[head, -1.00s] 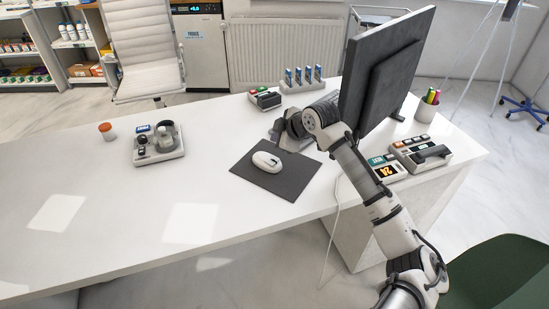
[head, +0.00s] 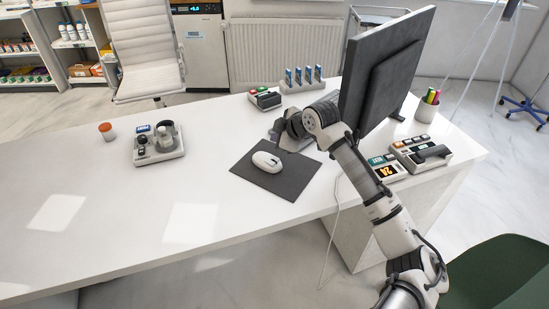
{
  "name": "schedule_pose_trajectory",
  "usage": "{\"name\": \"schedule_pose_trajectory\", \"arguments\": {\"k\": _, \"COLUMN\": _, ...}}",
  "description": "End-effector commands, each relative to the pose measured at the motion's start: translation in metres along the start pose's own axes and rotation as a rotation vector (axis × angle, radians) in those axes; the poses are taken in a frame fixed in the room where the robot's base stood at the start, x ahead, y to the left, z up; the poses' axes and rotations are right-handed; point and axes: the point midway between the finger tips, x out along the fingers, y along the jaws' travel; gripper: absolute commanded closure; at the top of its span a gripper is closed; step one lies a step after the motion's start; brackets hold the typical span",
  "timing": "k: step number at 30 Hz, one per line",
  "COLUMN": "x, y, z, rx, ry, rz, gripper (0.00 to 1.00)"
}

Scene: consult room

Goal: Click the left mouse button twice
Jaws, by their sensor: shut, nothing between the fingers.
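A white computer mouse (head: 266,162) lies on a dark grey mouse pad (head: 290,186) near the middle of the desk. My gripper (head: 274,139) is shut and empty. It points down just beyond the mouse, over the far side of the pad. At this size I cannot tell whether the fingertips touch the mouse. The far end of the mouse is close to the fingertips, and its button split is too small to make out clearly.
A monitor (head: 385,75) stands right of my gripper, close to my arm. Behind are a card terminal (head: 265,98) and a rack of blue vials (head: 303,80). Devices (head: 420,153) sit at right.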

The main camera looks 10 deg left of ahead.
Motion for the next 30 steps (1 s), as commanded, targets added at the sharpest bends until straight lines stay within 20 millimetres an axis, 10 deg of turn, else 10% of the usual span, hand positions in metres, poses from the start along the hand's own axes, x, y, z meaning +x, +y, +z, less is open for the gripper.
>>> {"name": "schedule_pose_trajectory", "arguments": {"k": 16, "x": 0.0, "y": 0.001, "z": -0.001, "rx": -0.081, "ry": -0.003, "rz": 0.002, "gripper": 1.0}}
{"name": "schedule_pose_trajectory", "arguments": {"k": 30, "x": -0.011, "y": 0.009, "z": -0.012, "rx": -0.78, "ry": -0.035, "rz": 0.012, "gripper": 1.0}}
